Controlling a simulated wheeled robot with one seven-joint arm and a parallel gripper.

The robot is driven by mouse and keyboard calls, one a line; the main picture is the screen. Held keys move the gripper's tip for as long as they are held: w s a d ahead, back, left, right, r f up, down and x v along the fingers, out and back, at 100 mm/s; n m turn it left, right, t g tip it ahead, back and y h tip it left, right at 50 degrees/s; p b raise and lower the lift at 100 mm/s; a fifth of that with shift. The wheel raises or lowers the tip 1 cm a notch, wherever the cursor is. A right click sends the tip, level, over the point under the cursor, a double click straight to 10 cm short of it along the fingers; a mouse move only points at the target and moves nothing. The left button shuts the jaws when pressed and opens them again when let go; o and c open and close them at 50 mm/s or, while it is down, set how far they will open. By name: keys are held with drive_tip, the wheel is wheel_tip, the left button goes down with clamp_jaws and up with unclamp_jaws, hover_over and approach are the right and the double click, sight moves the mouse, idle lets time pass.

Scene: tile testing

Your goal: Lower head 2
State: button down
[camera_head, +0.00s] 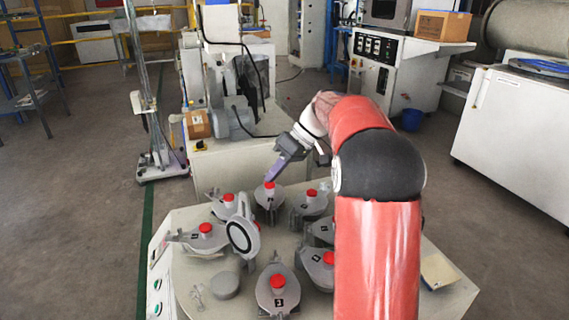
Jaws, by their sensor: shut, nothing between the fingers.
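A grey tile-testing table carries a ring of several round grey heads with red knobs. One head (243,233) is raised and tilted up, showing its pale disc with a dark ring. The others lie flat, among them the front head (277,290), the left head (205,238) and the far head (269,193). The number marks are too small to read surely, so I cannot tell which is head 2. My gripper (270,179) is shut and empty, its purple fingers pointing down at the red knob of the far head. Whether it touches is unclear. My red arm hides part of the right-hand heads.
The table (165,255) has buttons on its left side. A loose grey round piece (225,285) lies at its front left. Behind stands a white machine bench (240,165). A white cabinet (520,130) stands right.

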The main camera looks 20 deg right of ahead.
drive_tip(key=shift+s+a+f+b, duration=0.1)
drive_tip(key=shift+s+a+f, duration=0.2)
drive_tip(key=shift+a, duration=0.55)
drive_tip(key=shift+s+a+f+b, duration=0.15)
drive_tip(key=shift+s+a+f, duration=0.15)
drive_tip(key=shift+a, duration=0.55)
drive_tip(key=shift+s+a+f+b, duration=0.1)
drive_tip(key=shift+s+a+f, duration=0.2)
drive_tip(key=shift+a, duration=0.55)
drive_tip(key=shift+a, duration=0.1)
